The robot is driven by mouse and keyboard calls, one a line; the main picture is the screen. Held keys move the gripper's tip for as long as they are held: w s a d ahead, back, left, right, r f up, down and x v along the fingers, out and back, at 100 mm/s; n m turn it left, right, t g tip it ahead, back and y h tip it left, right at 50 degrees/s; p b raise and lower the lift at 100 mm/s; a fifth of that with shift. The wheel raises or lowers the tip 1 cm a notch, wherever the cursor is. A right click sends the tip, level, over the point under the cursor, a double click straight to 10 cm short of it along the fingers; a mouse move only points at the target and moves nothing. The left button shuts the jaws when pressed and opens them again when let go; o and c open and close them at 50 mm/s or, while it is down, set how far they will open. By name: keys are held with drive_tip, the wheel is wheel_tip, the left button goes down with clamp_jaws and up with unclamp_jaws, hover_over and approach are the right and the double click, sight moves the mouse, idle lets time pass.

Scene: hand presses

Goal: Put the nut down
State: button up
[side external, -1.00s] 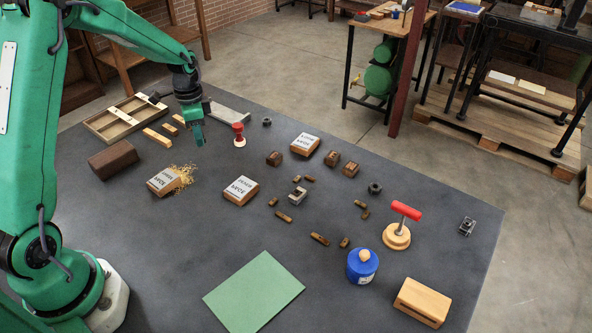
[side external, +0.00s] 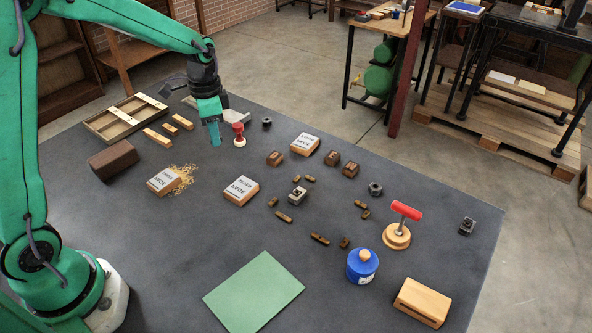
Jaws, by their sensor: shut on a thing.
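My gripper (side external: 214,134) hangs over the back left of the dark table, pointing down, left of the red-handled stamp (side external: 239,135). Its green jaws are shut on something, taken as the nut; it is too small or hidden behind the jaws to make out. I cannot tell how high above the table the jaw tips are. A dark nut (side external: 267,122) lies on the table right of the stamp. Another dark grey nut (side external: 375,189) lies farther right, near the red-handled tool (side external: 405,212).
A wooden tray (side external: 100,121), wood strips (side external: 157,137) and a brown block (side external: 113,159) lie left of the gripper. Labelled blocks (side external: 241,190), yellow shavings (side external: 183,177) and small wooden pieces lie in front. A blue jar (side external: 362,266) and green sheet (side external: 254,292) are nearer. Table between is partly clear.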

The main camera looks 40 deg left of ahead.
idle(0.4)
drive_tip(key=s+d+m, duration=0.3)
drive_tip(key=d+m, duration=0.1)
drive_tip(key=d, duration=0.7)
drive_tip(key=m, duration=1.3)
approach(249, 303)
drive_tip(key=shift+f, duration=1.4)
drive_tip(key=shift+f, duration=0.1)
drive_tip(key=shift+f, duration=1.7)
drive_tip(key=shift+f, duration=0.15)
